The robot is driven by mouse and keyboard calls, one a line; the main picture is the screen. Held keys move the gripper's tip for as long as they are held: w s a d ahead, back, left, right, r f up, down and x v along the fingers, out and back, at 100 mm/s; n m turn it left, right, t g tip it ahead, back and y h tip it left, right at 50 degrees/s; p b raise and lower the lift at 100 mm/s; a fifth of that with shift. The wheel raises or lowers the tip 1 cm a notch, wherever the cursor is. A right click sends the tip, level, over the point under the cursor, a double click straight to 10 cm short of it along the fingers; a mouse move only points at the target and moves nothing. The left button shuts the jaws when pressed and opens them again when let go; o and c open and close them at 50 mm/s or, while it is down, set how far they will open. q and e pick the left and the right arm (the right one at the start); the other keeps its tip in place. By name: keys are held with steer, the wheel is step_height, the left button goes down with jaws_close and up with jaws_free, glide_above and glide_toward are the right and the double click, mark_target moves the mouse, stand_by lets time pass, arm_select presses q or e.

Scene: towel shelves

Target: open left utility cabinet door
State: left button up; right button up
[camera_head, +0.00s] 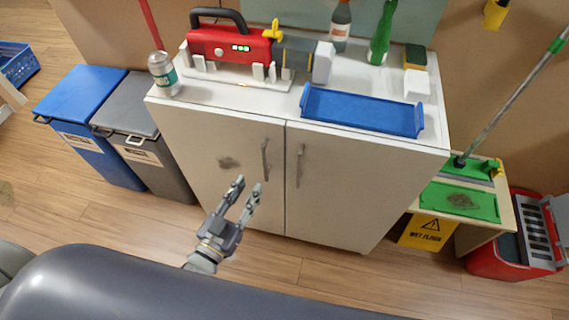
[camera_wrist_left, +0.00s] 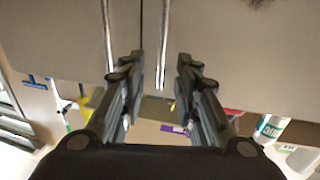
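The white utility cabinet has a left door (camera_head: 215,140) and a right door (camera_head: 335,185), both closed. The left door's vertical handle (camera_head: 265,160) is just beyond my left gripper's fingertips. My left gripper (camera_head: 248,183) is open and empty in front of the left door. In the left wrist view, which looks turned over, my left gripper (camera_wrist_left: 160,72) shows with its fingers apart. The left door's handle (camera_wrist_left: 163,45) lies between the finger lines there, and the right door's handle (camera_wrist_left: 108,35) lies outside them. I cannot tell whether anything touches. My right gripper is not in view.
A blue bin (camera_head: 88,120) and a grey bin (camera_head: 150,150) stand left of the cabinet. A red toolbox-like device (camera_head: 230,46) and a blue tray (camera_head: 360,110) sit on top. A yellow wet-floor sign (camera_head: 425,232) and red bucket (camera_head: 510,245) stand right. The floor before the doors is clear.

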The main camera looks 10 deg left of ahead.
mark_target(264, 163)
arm_select(q)
steer(key=b+x, duration=0.3)
steer(key=x, duration=0.6)
steer(key=shift+w, duration=0.2)
steer(key=shift+w+d, duration=0.1)
steer(key=shift+w, duration=0.4)
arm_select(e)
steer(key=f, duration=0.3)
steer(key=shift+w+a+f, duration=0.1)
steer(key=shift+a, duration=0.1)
arm_select(q)
jaws_close()
